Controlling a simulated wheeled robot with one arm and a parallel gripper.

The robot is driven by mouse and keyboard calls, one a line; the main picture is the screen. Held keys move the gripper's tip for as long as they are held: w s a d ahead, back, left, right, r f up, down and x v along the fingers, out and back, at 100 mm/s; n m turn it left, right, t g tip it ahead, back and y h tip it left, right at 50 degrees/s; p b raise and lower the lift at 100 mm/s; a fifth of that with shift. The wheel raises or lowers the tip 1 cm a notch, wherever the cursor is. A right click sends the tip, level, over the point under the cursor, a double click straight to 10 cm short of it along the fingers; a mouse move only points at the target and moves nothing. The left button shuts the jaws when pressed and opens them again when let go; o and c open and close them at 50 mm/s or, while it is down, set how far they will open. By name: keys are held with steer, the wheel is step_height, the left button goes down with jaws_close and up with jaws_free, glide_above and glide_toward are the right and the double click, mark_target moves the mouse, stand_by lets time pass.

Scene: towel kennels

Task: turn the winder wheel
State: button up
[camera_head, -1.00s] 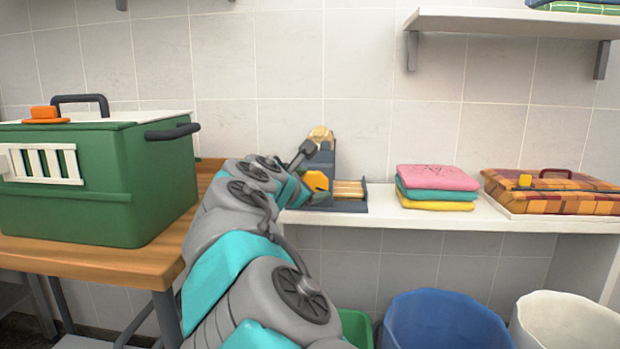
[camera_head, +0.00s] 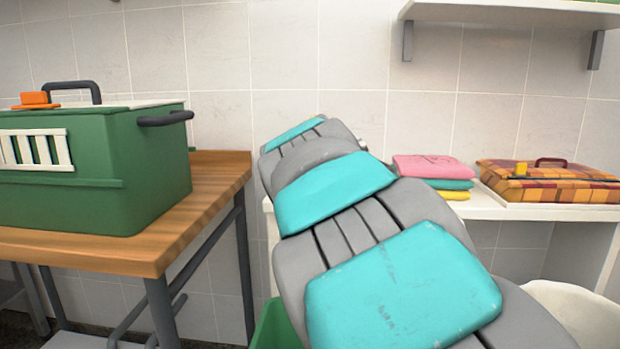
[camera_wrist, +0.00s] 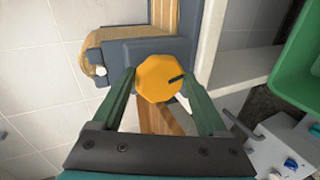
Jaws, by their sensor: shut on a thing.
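The winder wheel (camera_wrist: 158,78) is an orange-yellow knob with many sides and a dark mark near its right edge, in the wrist view. My gripper (camera_wrist: 163,73) is shut on it, with one green finger on each side. The dark grey-blue winder body (camera_wrist: 128,55) lies just beyond the wheel, with a tan roll (camera_wrist: 88,55) at its left. In the head view, my arm hides the winder, the wheel and my gripper.
A green kennel (camera_head: 90,170) stands on a wooden table (camera_head: 215,190) at left. Folded towels (camera_head: 430,167) and a plaid case (camera_head: 550,187) sit on the white shelf (camera_head: 490,208) at right. A green bin (camera_wrist: 295,65) shows in the wrist view.

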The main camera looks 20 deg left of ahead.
steer(key=m+y+b, duration=0.1)
steer(key=m, duration=0.1)
steer(key=m+y+b, duration=0.1)
steer(key=m+b, duration=0.1)
steer(key=f+m+y+b, duration=0.1)
steer(key=m+y+b, duration=0.1)
steer(key=shift+d+f, duration=0.1)
steer(key=shift+d, duration=0.15)
stand_by(0.7)
steer(key=o, duration=1.3)
steer(key=shift+c, duration=0.2)
steer(key=shift+r, duration=0.2)
steer(key=v, duration=0.7)
steer(key=shift+s+d+b, duration=0.2)
steer(key=shift+s+b, duration=0.1)
steer(key=shift+b, duration=0.05)
